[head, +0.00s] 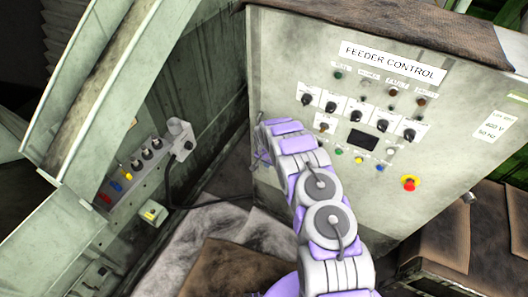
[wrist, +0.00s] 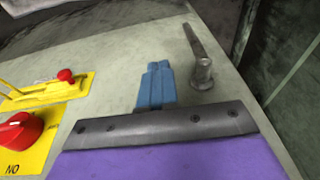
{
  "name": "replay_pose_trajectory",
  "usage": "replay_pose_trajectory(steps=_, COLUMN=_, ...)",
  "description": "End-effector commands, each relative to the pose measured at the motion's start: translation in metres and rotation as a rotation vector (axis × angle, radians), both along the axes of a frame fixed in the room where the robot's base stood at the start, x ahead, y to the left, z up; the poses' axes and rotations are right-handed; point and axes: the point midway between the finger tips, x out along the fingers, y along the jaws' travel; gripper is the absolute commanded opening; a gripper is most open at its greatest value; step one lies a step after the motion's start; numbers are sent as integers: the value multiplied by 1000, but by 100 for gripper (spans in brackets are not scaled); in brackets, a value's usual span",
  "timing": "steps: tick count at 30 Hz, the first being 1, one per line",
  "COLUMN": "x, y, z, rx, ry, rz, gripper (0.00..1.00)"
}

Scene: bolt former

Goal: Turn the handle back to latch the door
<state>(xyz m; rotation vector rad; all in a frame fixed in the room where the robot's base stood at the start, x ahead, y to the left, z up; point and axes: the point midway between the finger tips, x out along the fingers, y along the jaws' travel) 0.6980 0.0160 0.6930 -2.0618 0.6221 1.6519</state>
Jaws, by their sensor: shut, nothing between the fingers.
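A grey metal lever handle (wrist: 195,50) shows in the wrist view on a pale, worn panel (wrist: 110,75), close to the panel's right edge. Its round hub (wrist: 202,73) is at the lower end, and its bar points up and slightly left. My gripper (wrist: 158,68) shows as blue fingers, shut and empty, just left of the hub. A gap shows between fingers and handle in the picture; depth is hard to judge. In the head view my arm reaches to the left edge of the feeder control cabinet (head: 290,75), and the handle cannot be made out there.
In the wrist view, a red rotary switch (wrist: 18,130) on a yellow plate and a yellow fitting with a red knob (wrist: 65,75) are at the left. A dark recess (wrist: 285,80) lies right of the panel. In the head view, a switch box (head: 130,180) stands left.

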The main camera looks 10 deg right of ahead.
Motion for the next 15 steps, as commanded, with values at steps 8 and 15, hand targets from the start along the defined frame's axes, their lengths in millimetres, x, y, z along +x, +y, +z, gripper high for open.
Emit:
replay_pose_trajectory(steps=8, x=2, y=-10, z=14, rx=-27, ry=24, rz=-3, gripper=0)
replay_pose_trajectory(steps=15, x=-1, y=-1, z=42, rx=-34, ry=21, rz=-2, gripper=0)
